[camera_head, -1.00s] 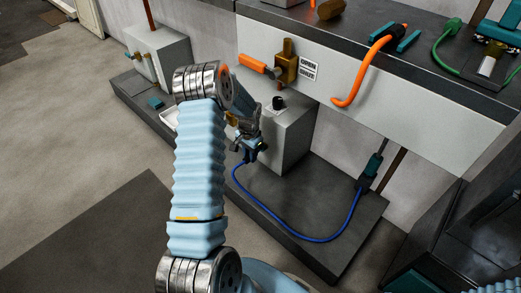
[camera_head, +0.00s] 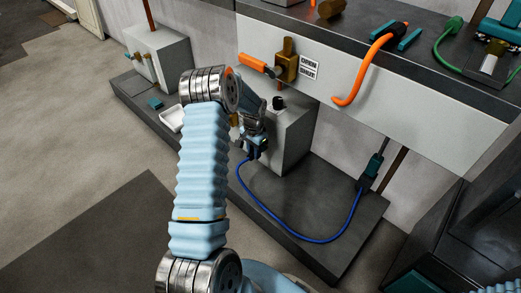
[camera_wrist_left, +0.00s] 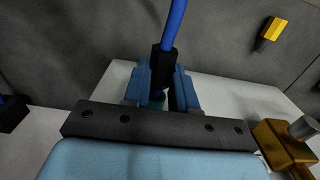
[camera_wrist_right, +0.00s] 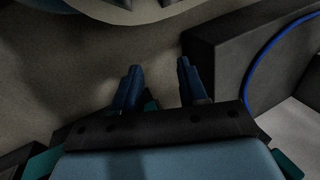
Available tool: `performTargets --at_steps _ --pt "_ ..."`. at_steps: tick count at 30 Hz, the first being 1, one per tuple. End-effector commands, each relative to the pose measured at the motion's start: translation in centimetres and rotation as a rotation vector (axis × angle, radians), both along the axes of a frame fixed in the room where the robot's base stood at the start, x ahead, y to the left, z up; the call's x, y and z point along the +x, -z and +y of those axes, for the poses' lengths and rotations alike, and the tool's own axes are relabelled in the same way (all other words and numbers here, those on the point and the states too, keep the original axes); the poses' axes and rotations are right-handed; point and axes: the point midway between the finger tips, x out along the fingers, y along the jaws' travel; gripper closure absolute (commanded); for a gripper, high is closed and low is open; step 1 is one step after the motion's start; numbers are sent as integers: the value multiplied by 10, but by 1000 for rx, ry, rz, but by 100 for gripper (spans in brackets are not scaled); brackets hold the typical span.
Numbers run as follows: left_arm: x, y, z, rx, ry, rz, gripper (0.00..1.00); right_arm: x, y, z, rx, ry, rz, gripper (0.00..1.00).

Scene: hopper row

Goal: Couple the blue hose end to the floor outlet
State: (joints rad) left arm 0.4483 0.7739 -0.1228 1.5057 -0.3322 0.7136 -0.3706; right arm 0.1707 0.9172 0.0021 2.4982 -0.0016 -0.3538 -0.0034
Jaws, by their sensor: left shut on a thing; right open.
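The blue hose (camera_head: 305,239) loops over the low dark plinth, from the teal fitting (camera_head: 372,168) at right to my left gripper (camera_head: 256,148). In the left wrist view, my left gripper (camera_wrist_left: 163,95) is shut on the black-collared blue hose end (camera_wrist_left: 162,64); its tip is partly hidden between the fingers. The gripper is close to the front of the grey box (camera_head: 290,137). I cannot make out the floor outlet's mouth or whether the hose end touches it. My right gripper (camera_wrist_right: 158,72) is open and empty in the right wrist view.
An orange hose (camera_head: 362,70) hangs from the bench. A white tray (camera_head: 172,118) and a second grey box (camera_head: 163,58) are at left. The floor at left is clear.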

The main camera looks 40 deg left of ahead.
Motion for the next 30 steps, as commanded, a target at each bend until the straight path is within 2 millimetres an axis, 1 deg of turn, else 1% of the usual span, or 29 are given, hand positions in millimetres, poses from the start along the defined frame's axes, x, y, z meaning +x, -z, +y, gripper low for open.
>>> performTargets --at_steps 8,9,14,24,26,28,30 --pt "1 0 -1 -1 1 -1 100 0 0 0 0 0 0 57" --pt "1 0 -1 -1 1 -1 69 0 0 0 0 0 0 57" --pt "0 0 -1 0 1 -1 45 0 0 0 0 0 0 57" --pt "0 0 0 0 1 0 44 -1 -1 2 5 -3 4 57" --pt "1 -7 0 1 1 -2 44 -1 -2 3 6 -4 5 57" --pt "1 -18 0 1 1 -3 44 -1 -4 2 6 -3 4 57" --pt "2 -34 0 1 2 -5 44 -1 -7 2 5 -3 4 57"
